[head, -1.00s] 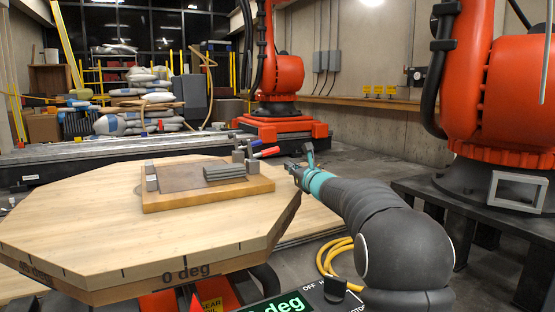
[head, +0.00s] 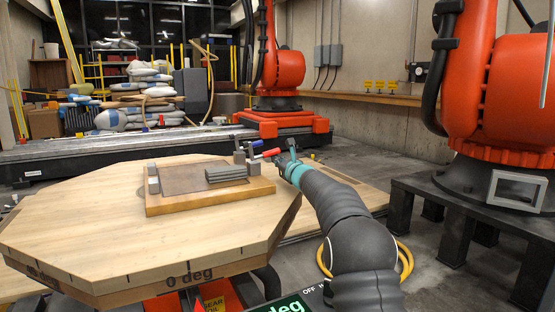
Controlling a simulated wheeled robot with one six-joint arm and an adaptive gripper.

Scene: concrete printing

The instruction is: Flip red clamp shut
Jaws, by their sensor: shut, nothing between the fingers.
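The red clamp handle (head: 267,153) sits at the back right corner of the wooden board (head: 215,198), beside a blue-tipped handle (head: 257,144) and grey metal clamp blocks (head: 240,157). My gripper (head: 281,158) is shut and empty, just right of the red handle's tip. The two look very close; whether they touch is too small to tell. The red handle lies low, pointing right and slightly up. My wrist partly hides the area behind the gripper.
The board lies on an octagonal wooden turntable (head: 130,225) and carries a stack of grey slabs (head: 227,174). Grey blocks (head: 152,178) stand at its left edge. Orange robots (head: 495,85) stand at the right and back. A yellow hose (head: 403,258) lies on the floor.

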